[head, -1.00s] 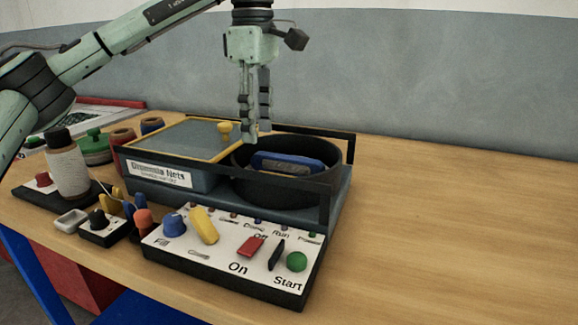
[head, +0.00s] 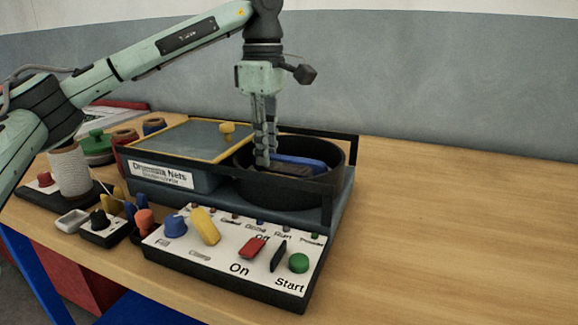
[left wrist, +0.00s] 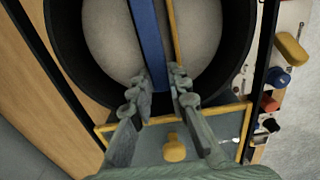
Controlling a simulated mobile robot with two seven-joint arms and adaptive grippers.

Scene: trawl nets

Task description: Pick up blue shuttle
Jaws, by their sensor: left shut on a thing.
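The blue shuttle (head: 298,164) is in the round black drum (head: 335,180) of the machine. In the left wrist view the shuttle shows as a long blue bar (left wrist: 148,35) with a thin yellowish strip beside it, over the drum's pale floor. My left gripper (head: 266,158) points down into the drum at the shuttle's left end, its fingers shut on it. In the left wrist view the fingers (left wrist: 160,88) lie on both sides of the near end of the bar. The fingers hide part of that end. My right gripper is not in view.
A dark rail (head: 240,178) runs around the drum. A lid with a yellow knob (head: 227,128) is left of it. The control panel (head: 215,262) with coloured knobs and switches is in front. Spools and small parts stand at left. The table's right side is clear.

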